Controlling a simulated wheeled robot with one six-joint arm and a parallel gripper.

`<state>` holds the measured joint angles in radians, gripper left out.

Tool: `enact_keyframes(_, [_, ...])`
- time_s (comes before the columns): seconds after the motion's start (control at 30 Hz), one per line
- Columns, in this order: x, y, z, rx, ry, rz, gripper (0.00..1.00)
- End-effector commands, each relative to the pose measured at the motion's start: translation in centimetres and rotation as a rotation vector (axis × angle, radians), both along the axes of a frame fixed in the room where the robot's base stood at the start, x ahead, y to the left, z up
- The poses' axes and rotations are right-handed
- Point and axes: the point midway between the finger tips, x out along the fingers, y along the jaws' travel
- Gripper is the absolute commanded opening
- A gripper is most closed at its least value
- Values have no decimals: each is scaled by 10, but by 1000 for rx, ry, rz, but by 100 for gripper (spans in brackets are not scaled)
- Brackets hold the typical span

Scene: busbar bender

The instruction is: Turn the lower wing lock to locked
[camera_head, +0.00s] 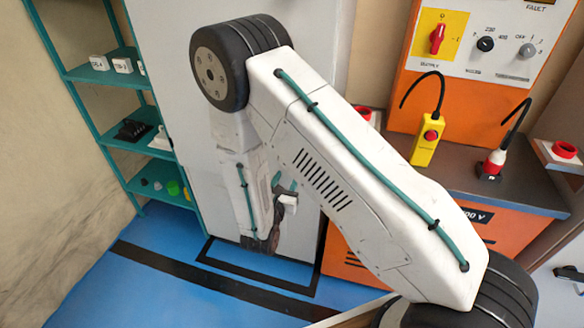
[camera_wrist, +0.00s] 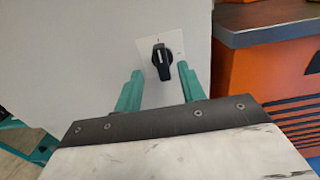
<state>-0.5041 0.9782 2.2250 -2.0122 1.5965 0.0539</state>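The wing lock is a black knob (camera_wrist: 161,62) on a square white plate (camera_wrist: 176,46), set in a pale grey cabinet face. It shows in the wrist view, upper middle. Its wing stands upright, with a white mark at the top end. My gripper (camera_wrist: 160,72) has two teal fingers, spread apart. Their tips lie to the left and right of the knob, with a gap visible on each side. I cannot tell how far the tips are from the plate.
The tall grey cabinet (camera_head: 178,60) stands behind my arm. Teal shelves (camera_head: 95,75) with small items are to its left. An orange bench (camera_head: 480,235) with a dark top, a yellow pendant (camera_head: 425,145) and a control panel (camera_head: 480,45) are to its right. Blue floor (camera_head: 110,285) is clear in front.

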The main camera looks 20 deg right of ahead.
Motion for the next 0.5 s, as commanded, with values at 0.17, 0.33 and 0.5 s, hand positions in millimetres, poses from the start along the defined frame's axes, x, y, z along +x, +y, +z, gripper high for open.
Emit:
enact_keyframes(0.17, [25,-20,1,1,-3,-6,40])
enact_keyframes(0.33, [42,-32,1,2,-3,-6,40])
enact_keyframes(0.5, [49,-37,1,1,-1,-4,40])
